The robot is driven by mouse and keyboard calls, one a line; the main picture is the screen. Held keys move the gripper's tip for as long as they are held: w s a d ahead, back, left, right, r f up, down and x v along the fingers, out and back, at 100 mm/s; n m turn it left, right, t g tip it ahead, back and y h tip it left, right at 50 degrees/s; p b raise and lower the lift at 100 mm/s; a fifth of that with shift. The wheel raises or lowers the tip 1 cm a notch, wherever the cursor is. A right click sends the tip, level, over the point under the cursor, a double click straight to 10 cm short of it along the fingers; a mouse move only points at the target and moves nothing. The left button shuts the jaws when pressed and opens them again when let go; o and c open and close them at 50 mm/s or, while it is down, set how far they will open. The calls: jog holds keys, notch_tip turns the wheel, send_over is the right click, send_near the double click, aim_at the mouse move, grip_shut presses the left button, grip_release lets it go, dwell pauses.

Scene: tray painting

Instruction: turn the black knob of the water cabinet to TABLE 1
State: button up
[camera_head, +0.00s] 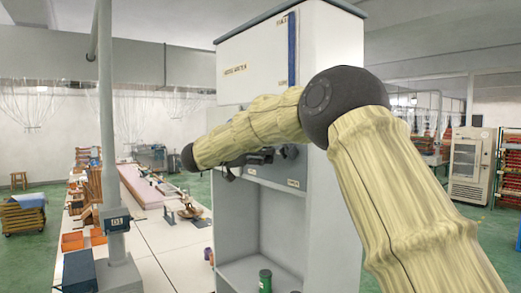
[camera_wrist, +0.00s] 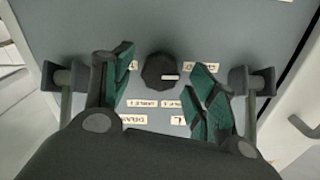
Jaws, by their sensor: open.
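The water cabinet (camera_head: 333,225) is a tall pale grey cabinet in the middle of the head view. In the wrist view its black knob (camera_wrist: 157,68) sits on the grey panel, with a white mark toward its lower right. Small pale labels surround it; those below, including one pair (camera_wrist: 157,104), are too small to read surely. My gripper (camera_wrist: 164,62) is open, with one green-padded finger on each side of the knob and gaps between. In the head view my gripper (camera_head: 248,160) is at the cabinet's front, partly hidden by my arm.
Dark fittings with pipes stand left (camera_wrist: 66,78) and right (camera_wrist: 250,82) of the knob, close outside my fingers. A green can (camera_head: 265,280) stands in the cabinet's lower opening. A grey post (camera_head: 107,130) and a long white table (camera_head: 160,250) are to the left.

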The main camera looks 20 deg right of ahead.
jog(key=c, duration=1)
jog(key=shift+c, duration=0.2)
jog(key=shift+f+b, duration=0.2)
jog(key=shift+b, duration=0.35)
jog(key=shift+m+b, duration=5.9)
jog(key=shift+b, duration=1.6)
jog(key=shift+r, duration=0.1)
